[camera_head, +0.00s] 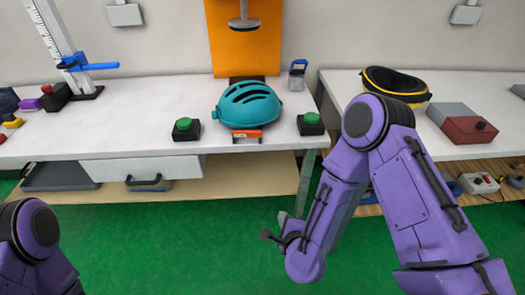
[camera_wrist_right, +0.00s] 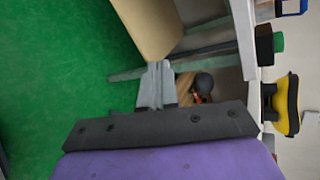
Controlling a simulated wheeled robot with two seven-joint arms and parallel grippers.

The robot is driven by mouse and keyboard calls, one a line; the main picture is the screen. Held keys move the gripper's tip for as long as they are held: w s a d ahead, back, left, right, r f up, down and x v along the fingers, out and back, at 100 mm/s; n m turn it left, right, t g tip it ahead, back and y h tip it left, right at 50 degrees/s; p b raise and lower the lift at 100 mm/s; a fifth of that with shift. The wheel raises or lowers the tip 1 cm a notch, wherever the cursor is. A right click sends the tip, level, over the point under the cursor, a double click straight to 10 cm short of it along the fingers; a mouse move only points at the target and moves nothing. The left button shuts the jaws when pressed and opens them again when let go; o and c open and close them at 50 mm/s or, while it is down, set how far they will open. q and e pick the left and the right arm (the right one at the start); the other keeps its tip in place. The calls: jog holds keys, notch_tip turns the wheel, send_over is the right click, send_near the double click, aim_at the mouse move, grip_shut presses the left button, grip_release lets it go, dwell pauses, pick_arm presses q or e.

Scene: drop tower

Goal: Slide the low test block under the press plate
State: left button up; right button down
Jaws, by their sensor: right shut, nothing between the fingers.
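The likely press plate (camera_head: 244,22) is a grey disc on a rod in front of an orange panel (camera_head: 245,50) at the back of the bench. A teal vented helmet (camera_head: 248,104) sits in front of the panel, with a small orange piece (camera_head: 247,134) at its front edge. I cannot tell which object is the low test block. My right gripper (camera_head: 270,234) is shut and empty, below bench height and in front of the bench; its fingers (camera_wrist_right: 158,85) also show in the right wrist view. My left gripper is out of view.
Two green buttons (camera_head: 186,129) (camera_head: 311,124) on black boxes flank the helmet on the white bench (camera_head: 120,130). A padlock-like item (camera_head: 298,75) stands behind. The right table holds a black-and-yellow ring-shaped item (camera_head: 396,84) and a red box (camera_head: 470,130). The bench left of the helmet is mostly clear.

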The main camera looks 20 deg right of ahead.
jog(key=w+a+r+m+t+h+b, duration=0.25)
jog(key=w+r+m+t, duration=0.25)
jog(key=w+r+m, duration=0.8)
pick_arm(q)
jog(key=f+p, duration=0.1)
jog(key=p, duration=0.2)
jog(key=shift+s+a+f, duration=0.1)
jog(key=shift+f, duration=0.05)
pick_arm(e)
jog(key=w+d, duration=0.1)
jog(key=w, duration=0.2)
jog(key=w+d+f+m, duration=0.1)
jog(key=w, duration=0.2)
jog(key=w+d+f+m, duration=0.1)
jog(key=w+d, duration=0.1)
jog(key=w, duration=0.2)
